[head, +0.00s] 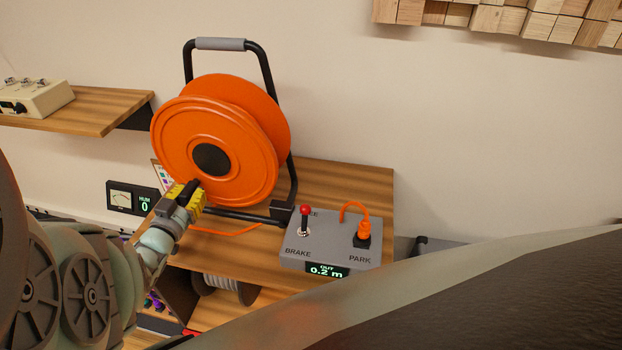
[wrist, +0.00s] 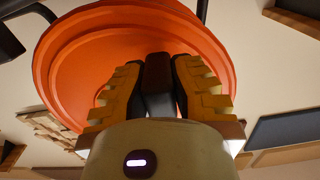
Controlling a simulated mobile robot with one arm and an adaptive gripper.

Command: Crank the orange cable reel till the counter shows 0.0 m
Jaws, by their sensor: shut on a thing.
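The orange cable reel (head: 215,150) stands upright in a black tubular frame on a wooden shelf. My gripper (head: 187,193) is at the lower left of the reel's front face. In the wrist view my gripper (wrist: 160,88) has its yellow fingers shut on the dark crank handle (wrist: 157,68), with the orange reel (wrist: 75,65) behind it. The counter (head: 327,271) on the front of the grey box reads OUT 0.2 m. An orange plug on a short cable loop (head: 363,228) sits at the PARK side of the box. The red-knobbed brake lever (head: 305,217) points up.
The grey box (head: 300,249) stands right of the reel on the wooden shelf (head: 345,181). A meter panel (head: 122,197) is at the left, below another shelf (head: 90,112) with a cream device (head: 35,97). Orange cable runs along the shelf below the reel.

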